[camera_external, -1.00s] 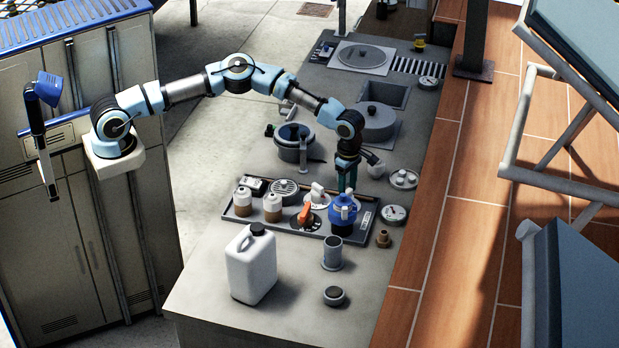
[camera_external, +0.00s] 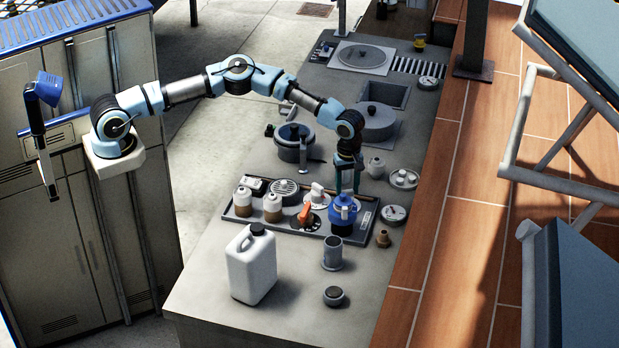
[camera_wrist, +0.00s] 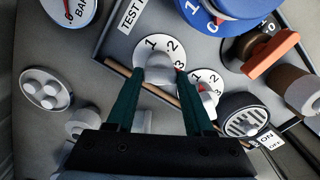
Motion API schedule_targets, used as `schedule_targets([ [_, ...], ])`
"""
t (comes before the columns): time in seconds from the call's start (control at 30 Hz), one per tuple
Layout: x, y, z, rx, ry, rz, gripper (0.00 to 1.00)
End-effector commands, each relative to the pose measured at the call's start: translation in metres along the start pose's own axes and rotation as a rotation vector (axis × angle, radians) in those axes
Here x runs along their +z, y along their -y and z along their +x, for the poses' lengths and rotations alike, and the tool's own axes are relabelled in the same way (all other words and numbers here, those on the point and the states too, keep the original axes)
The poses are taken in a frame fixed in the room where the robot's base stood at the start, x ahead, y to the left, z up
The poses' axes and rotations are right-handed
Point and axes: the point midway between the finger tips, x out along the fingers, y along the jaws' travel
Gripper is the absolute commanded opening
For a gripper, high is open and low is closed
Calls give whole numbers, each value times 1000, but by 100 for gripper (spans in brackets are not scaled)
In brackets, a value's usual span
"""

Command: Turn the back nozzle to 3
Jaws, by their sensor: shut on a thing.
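A white dial (camera_wrist: 150,43) with 1 and 2 readable lies under my jaws in the wrist view. A pale grey nozzle knob (camera_wrist: 161,66) stands on it between the green fingers. My gripper (camera_wrist: 165,75) is shut on this knob, one finger on each side. A small red mark shows beside the right finger, but the 3 and the exact setting are partly hidden. A second numbered dial (camera_wrist: 207,84) with a white knob sits beside the gripped one.
An orange-handled knob (camera_external: 306,214) and brown-and-white jars (camera_external: 272,207) are on the same panel. A brown rod (camera_wrist: 130,80) runs close under my fingers. A pressure gauge (camera_external: 394,214), a white canister (camera_external: 251,265) and a grey cup (camera_external: 332,252) stand nearby.

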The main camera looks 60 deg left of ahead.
Motion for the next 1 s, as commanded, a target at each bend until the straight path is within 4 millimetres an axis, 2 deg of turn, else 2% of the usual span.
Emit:
schedule_targets([
  [0.47,-1,0,-1,1,0,10,0],
  [0.5,-1,0,-1,1,0,10,57],
  [0.73,0,0,0,1,0,10,82],
  [1.0,0,0,-1,1,0,10,82],
])
